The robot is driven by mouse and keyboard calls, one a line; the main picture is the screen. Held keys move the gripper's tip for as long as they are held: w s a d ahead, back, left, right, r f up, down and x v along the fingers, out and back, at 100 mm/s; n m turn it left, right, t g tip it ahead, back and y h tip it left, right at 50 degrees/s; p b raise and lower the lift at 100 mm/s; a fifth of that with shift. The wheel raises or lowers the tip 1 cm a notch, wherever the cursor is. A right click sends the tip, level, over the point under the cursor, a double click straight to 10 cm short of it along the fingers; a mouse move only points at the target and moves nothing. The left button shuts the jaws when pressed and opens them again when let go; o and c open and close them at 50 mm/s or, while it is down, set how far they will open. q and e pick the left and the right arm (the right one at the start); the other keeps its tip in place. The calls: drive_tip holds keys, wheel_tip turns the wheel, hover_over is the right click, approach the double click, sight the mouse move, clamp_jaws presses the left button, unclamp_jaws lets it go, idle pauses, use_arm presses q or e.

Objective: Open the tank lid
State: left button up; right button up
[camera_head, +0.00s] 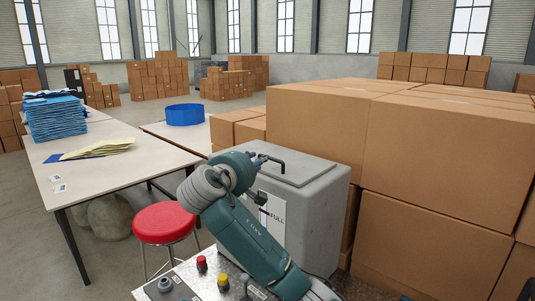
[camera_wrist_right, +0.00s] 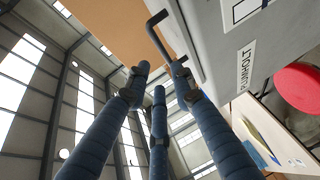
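The grey tank (camera_head: 318,205) stands right of centre in the head view, with its lid (camera_head: 300,168) lying flat on top, closed. A black bar handle (camera_head: 272,160) rises from the lid. My right gripper (camera_head: 259,179) is at the tank's upper left edge, beside the handle. In the right wrist view its three blue fingers (camera_wrist_right: 158,72) are spread, with nothing held between them. The handle (camera_wrist_right: 160,35) shows just beyond the fingertips, overlapping the right one; contact cannot be told. The tank wall (camera_wrist_right: 235,45) fills the upper right there. My left gripper is not in view.
Large cardboard boxes (camera_head: 440,150) stand close against the tank's right and back. A red stool (camera_head: 166,222) is at its left. A white table (camera_head: 115,165) holds blue stacks (camera_head: 55,115) and yellow sheets (camera_head: 100,148). A blue ring-shaped container (camera_head: 185,114) sits farther back.

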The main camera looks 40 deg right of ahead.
sight(267, 170)
drive_tip(key=p+x, duration=0.1)
drive_tip(key=x, duration=0.5)
drive_tip(key=shift+f+p, duration=0.1)
drive_tip(key=shift+p, duration=0.3)
drive_tip(key=x, duration=0.2)
drive_tip(key=shift+w+d+f+p, duration=0.1)
drive_tip(key=shift+d+f+p, duration=0.1)
drive_tip(key=shift+d+p, duration=0.2)
drive_tip(key=shift+w, duration=0.1)
drive_tip(key=shift+c, duration=0.3)
drive_tip(key=shift+f, duration=0.1)
drive_tip(key=c, duration=0.4)
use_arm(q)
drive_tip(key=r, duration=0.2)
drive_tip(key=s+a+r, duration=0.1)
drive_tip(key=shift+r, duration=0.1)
use_arm(e)
clamp_jaws()
